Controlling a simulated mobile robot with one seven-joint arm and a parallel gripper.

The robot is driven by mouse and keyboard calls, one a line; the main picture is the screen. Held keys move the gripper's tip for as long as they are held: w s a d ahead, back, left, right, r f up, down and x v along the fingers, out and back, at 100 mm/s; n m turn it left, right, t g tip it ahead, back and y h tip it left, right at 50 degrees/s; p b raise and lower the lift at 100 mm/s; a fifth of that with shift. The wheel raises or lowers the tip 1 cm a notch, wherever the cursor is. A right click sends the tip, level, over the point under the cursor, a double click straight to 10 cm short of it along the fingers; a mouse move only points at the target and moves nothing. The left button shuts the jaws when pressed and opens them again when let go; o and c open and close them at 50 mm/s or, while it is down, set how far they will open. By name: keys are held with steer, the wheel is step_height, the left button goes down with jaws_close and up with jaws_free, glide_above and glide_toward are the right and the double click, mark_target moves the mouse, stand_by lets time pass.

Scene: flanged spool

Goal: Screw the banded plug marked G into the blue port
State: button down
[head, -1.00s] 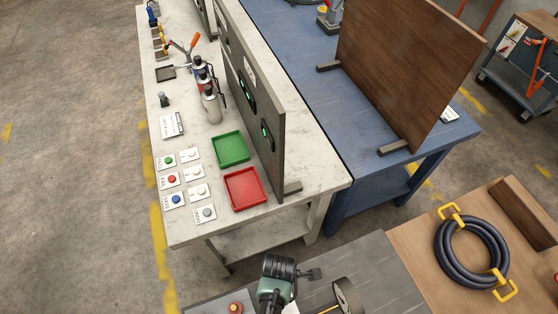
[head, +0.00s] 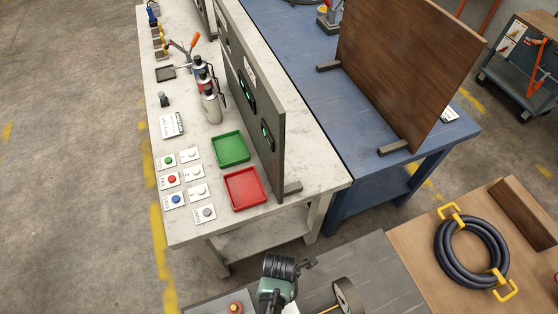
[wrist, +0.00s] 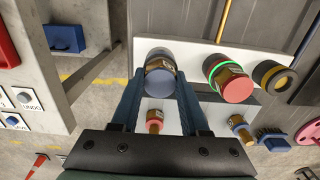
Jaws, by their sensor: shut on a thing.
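My gripper (wrist: 160,78) is shut on a round plug (wrist: 161,84) with a grey-blue end face and a brass-coloured band, one dark finger on each side. The plug is in front of a white panel strip (wrist: 198,56). No letter G can be read on it. The port behind it is hidden by the plug and fingers, so I cannot tell its colour or how deep the plug sits. In the head view only my wrist shows at the bottom; the fingers and plug are hidden there.
Right of the plug are a red-faced brass plug (wrist: 232,84) in a green-lit ring and a black-and-yellow ring (wrist: 274,76). A red-ended brass fitting (wrist: 154,122) and a blue-ended one (wrist: 241,128) are nearby. A coiled hose (head: 471,253) lies on the wooden bench.

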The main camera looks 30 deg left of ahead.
steer(key=shift+m, duration=1.3)
steer(key=shift+c, duration=1.7)
jaws_free()
step_height(320, 180, up, 13)
steer(key=b, duration=0.2)
